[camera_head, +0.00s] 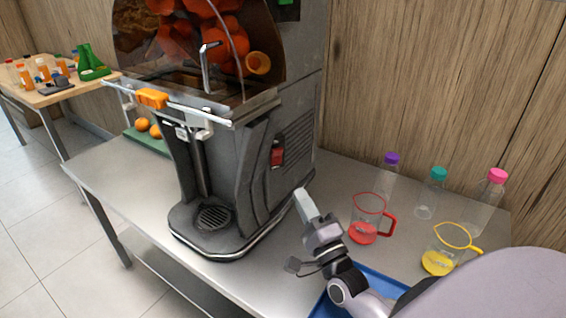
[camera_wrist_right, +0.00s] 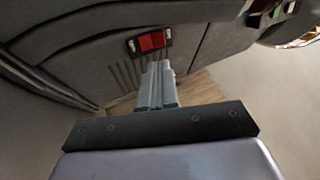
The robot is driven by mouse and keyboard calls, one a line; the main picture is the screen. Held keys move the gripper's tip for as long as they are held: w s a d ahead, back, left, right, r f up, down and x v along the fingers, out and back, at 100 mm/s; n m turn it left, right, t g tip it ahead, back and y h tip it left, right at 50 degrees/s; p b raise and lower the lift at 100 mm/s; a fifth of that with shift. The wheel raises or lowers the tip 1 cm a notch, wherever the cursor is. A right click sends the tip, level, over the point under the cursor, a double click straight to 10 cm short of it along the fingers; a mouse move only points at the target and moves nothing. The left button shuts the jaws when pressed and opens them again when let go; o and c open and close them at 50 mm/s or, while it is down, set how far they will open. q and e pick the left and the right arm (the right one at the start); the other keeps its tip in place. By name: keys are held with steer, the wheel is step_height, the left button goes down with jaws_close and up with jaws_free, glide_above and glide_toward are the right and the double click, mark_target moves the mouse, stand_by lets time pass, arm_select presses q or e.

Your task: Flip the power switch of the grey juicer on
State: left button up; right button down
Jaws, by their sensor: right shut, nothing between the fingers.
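The grey juicer (camera_head: 240,165) stands on the metal table, with its clear front cover and oranges inside at the top. Its red power switch (camera_head: 277,155) is on the right side panel, beside vent slots. The switch also shows in the right wrist view (camera_wrist_right: 151,41), just beyond the fingertips; whether it is on or off is too small to tell. My right gripper (camera_head: 304,200) is shut and empty, to the right of the juicer and below the switch, apart from it. In the right wrist view its closed fingers (camera_wrist_right: 158,72) point toward the switch. My left gripper is not in view.
A red jug (camera_head: 365,235) and a yellow jug (camera_head: 437,262) stand right of my gripper, with several capped bottles (camera_head: 432,195) behind. A blue tray (camera_head: 372,275) lies under my right arm. A wooden wall closes off the back.

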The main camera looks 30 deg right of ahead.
glide_toward(277, 153)
steer(key=x, duration=0.5)
steer(key=shift+p, duration=0.3)
steer(key=shift+x, duration=0.95)
steer(key=shift+f, duration=0.1)
